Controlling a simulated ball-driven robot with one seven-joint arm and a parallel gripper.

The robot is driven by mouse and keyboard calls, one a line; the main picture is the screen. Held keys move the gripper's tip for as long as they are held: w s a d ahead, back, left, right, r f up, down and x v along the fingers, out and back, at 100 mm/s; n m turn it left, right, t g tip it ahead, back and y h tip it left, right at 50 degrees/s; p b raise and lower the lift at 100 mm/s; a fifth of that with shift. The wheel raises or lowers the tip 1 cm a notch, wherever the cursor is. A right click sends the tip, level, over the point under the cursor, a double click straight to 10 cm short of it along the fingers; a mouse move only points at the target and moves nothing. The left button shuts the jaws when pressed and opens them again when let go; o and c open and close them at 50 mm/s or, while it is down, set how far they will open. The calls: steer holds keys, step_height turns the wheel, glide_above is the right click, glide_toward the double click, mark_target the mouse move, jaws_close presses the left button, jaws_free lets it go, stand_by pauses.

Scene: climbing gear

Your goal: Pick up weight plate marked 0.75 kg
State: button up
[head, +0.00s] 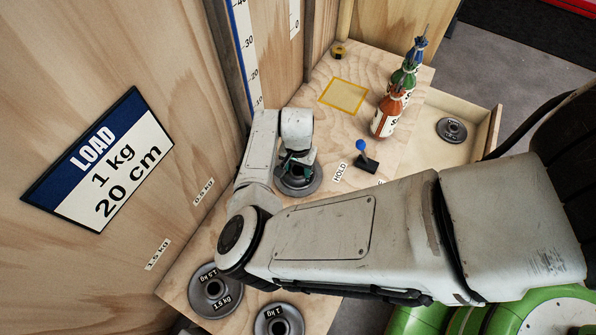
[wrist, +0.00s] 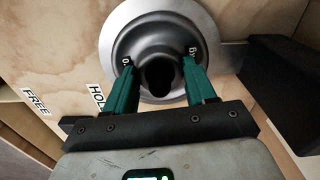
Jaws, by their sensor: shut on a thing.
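A round grey metal weight plate (head: 300,190) lies at or just above the plywood table, below my gripper (head: 297,160). In the wrist view the green fingers of my gripper (wrist: 160,72) are shut on the raised hub of this plate (wrist: 157,18), one on each side of its dark centre hole. The fingers cover part of its marking; only a "0" and what looks like "kg" show. I cannot tell whether the plate touches the table.
Two plates (head: 215,290) (head: 279,321) lie at the front left, the first marked 1.5 kg. Another plate (head: 452,130) lies in an open drawer at right. Coloured bottles (head: 388,115) and a blue-knobbed lever (head: 364,158) stand nearby. A wooden wall with a LOAD sign (head: 100,160) is at left.

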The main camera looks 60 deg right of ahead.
jaws_close()
steer(key=shift+r, duration=0.1)
